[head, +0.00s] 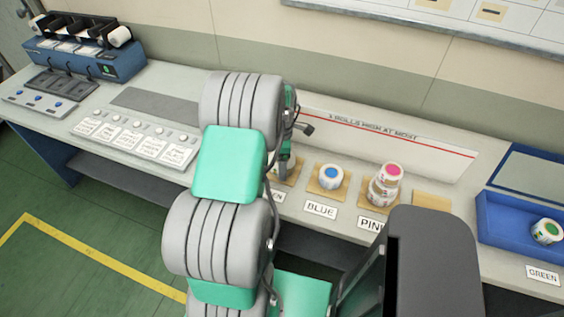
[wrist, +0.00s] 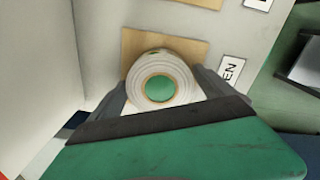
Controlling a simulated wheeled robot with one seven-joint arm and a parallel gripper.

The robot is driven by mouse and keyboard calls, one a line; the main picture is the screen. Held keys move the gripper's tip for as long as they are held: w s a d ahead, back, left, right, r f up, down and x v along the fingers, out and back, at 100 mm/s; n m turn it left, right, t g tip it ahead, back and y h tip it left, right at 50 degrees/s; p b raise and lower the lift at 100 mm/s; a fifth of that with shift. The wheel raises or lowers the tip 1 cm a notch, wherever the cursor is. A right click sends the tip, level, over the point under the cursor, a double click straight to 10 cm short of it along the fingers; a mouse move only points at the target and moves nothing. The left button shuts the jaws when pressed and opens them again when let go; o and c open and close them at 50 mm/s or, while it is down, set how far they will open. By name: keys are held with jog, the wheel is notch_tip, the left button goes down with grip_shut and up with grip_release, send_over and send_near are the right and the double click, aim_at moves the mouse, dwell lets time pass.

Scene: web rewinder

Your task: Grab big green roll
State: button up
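A white roll with a green core (wrist: 159,88) stands on a wooden pad (wrist: 190,46) in the wrist view. My gripper (wrist: 160,80) has one dark finger on the left and one on the right of this roll, both close to its sides. I cannot tell whether the fingers press on it. In the head view my gripper (head: 284,165) is mostly hidden behind my arm, above the pad left of the blue roll. A smaller-looking roll with a green core (head: 546,231) lies tilted in the blue tray at the far right.
A blue-core roll (head: 331,177) stands on its pad to the right, then stacked pink-core rolls (head: 384,187). An empty pad (head: 432,201) follows. The blue tray (head: 500,232) is at the right end. A low white panel (head: 400,140) runs behind the pads.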

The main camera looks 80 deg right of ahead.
jog(key=c, duration=1.4)
jog(key=shift+o, duration=0.2)
jog(key=shift+r, duration=0.1)
